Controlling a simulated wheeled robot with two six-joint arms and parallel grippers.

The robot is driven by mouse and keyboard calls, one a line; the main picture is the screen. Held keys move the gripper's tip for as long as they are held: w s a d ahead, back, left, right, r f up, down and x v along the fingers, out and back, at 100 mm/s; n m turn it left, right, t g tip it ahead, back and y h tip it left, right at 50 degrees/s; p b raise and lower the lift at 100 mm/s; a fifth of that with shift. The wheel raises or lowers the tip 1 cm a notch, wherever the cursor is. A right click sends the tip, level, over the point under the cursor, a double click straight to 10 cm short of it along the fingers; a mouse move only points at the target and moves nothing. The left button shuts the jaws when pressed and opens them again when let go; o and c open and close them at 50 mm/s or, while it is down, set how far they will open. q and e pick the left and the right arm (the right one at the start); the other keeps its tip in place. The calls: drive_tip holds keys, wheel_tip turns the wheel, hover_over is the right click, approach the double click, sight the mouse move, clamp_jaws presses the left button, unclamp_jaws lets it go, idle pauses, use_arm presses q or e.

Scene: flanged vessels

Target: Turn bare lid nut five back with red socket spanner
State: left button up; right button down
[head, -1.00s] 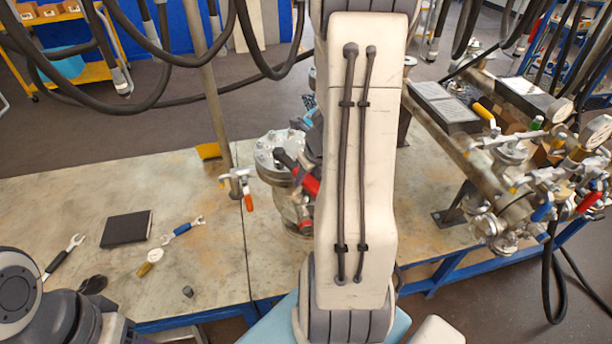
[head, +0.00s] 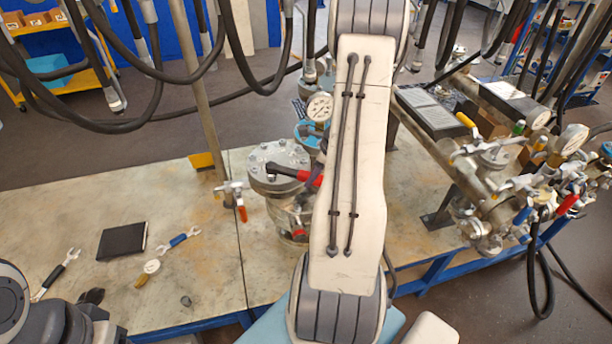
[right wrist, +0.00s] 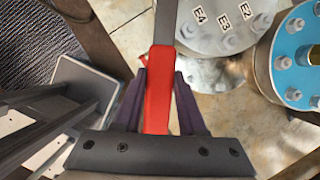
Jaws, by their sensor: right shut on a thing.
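The flanged vessel (head: 290,212) stands on the bench, with a bolted grey lid (head: 262,184) on top. The red socket spanner (head: 310,178) reaches over the lid from the right, its dark head above the lid's middle-left part. I cannot tell whether the head sits on a nut. In the right wrist view, my right gripper (right wrist: 157,88) is shut on the red spanner handle (right wrist: 157,105). The lid (right wrist: 210,30) there shows labels E4, E3 and E2 beside bare nuts; the spanner's far end is cut off. In the head view my right arm hides most of the gripper.
A blue flange (right wrist: 292,60) is close right of the lid. A gauge (head: 319,107) stands behind the vessel. A red-handled valve (head: 235,200) is left of it. A black notebook (head: 122,241) and wrenches (head: 178,240) lie at left. Pipework (head: 490,190) fills the right.

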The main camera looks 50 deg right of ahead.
drive_tip(key=w+d+r+n+g+y+p, duration=0.1)
drive_tip(key=w+d+r+n+p, duration=0.2)
drive_tip(key=d+r+n+p, duration=0.1)
drive_tip(key=shift+d+r+n+y, duration=0.2)
drive_tip(key=shift+r+n+y, duration=0.15)
drive_tip(key=shift+r, duration=0.2)
idle(1.0)
